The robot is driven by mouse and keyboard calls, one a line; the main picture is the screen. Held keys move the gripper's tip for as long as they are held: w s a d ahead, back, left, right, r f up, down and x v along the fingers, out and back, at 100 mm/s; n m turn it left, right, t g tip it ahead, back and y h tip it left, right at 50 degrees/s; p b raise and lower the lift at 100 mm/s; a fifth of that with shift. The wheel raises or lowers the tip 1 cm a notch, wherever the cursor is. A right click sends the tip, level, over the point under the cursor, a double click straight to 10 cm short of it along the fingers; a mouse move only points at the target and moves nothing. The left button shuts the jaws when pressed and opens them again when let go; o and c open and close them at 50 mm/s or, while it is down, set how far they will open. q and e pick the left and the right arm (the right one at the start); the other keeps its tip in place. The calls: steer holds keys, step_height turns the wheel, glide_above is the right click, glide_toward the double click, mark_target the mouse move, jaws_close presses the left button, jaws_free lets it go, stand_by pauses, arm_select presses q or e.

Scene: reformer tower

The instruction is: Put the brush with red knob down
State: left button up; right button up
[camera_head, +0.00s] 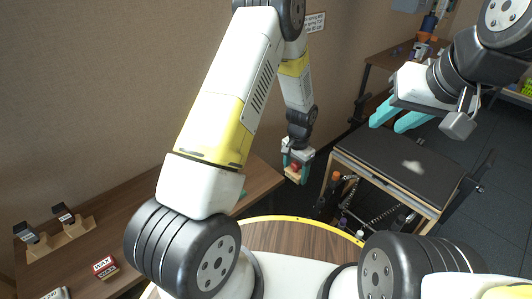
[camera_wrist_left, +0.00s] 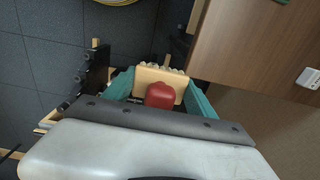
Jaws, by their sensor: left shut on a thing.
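My left gripper (camera_head: 297,169) is shut on the brush with red knob (camera_head: 296,174), held in the air between the wooden desk and the black-topped bench. In the left wrist view the brush (camera_wrist_left: 160,80) shows its pale wooden body, its red knob and a row of bristle tufts along the far edge. The teal fingers of the left gripper (camera_wrist_left: 160,95) clasp it on both sides. My right gripper (camera_head: 397,118) is raised at the upper right, its teal fingers apart and empty, over the bench.
A wooden desk (camera_head: 110,225) runs along the wall, with wooden stands (camera_head: 65,235) and a red box (camera_head: 105,267) at the left. The black-topped bench (camera_head: 385,165) has a mostly clear top. Bottles and coiled hoses (camera_head: 350,205) stand below its front edge.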

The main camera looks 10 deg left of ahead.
arm_select(q)
glide_above(258, 178)
steer(key=d, duration=0.1)
steer(key=shift+f, duration=0.6)
steer(key=shift+a+f, duration=0.25)
steer(key=shift+f, duration=0.7)
steer(key=shift+a+f, duration=0.25)
steer(key=shift+f, duration=0.65)
steer(key=o, duration=1.5)
steer(key=shift+f, duration=0.1)
steer(key=shift+c, duration=0.2)
